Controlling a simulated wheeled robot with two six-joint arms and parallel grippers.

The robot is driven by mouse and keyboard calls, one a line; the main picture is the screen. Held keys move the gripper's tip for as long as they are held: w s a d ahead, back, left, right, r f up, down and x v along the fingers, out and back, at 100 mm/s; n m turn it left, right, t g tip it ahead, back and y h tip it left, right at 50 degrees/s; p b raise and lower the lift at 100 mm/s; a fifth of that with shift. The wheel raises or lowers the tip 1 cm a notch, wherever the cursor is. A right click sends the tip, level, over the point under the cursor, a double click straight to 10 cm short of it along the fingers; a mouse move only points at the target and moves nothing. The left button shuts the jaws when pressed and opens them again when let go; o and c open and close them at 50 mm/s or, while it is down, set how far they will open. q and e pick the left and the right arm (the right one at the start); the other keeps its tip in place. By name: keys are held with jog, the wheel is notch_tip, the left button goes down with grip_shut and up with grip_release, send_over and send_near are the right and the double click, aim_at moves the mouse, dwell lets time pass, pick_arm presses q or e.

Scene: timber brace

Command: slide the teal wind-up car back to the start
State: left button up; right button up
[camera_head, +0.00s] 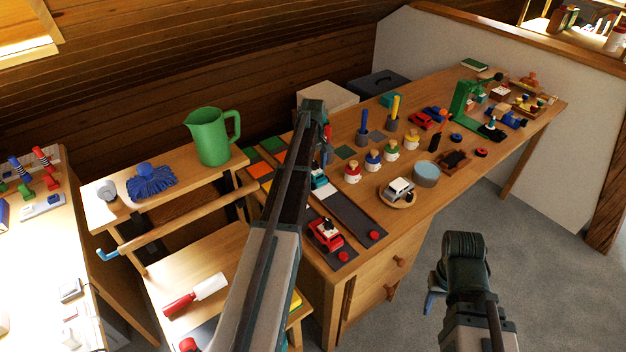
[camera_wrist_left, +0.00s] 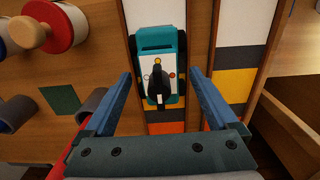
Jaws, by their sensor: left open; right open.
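The teal wind-up car (camera_head: 320,186) sits on a track lane near the left end of the long workbench, partly hidden by my left arm in the head view. In the left wrist view the teal car (camera_wrist_left: 161,42) has a white top with small coloured dots and a dark wind-up key. My left gripper (camera_wrist_left: 159,75) is open, with its blue fingers on either side of the car and a visible gap to each side. I cannot tell its height above the car. My right gripper (camera_head: 433,299) hangs over the floor in front of the bench, away from the car.
A red car (camera_head: 326,233) stands on the neighbouring lane. Peg figures, including a red-and-white one (camera_head: 352,172), stand right of the lanes. A silver car (camera_head: 398,189) sits on a round wooden tray. A green pitcher (camera_head: 209,138) stands on the shelf at left.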

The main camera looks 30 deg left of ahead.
pick_arm(q)
jog(key=shift+f+b, duration=0.45)
jog(key=shift+f, duration=0.4)
grip_shut()
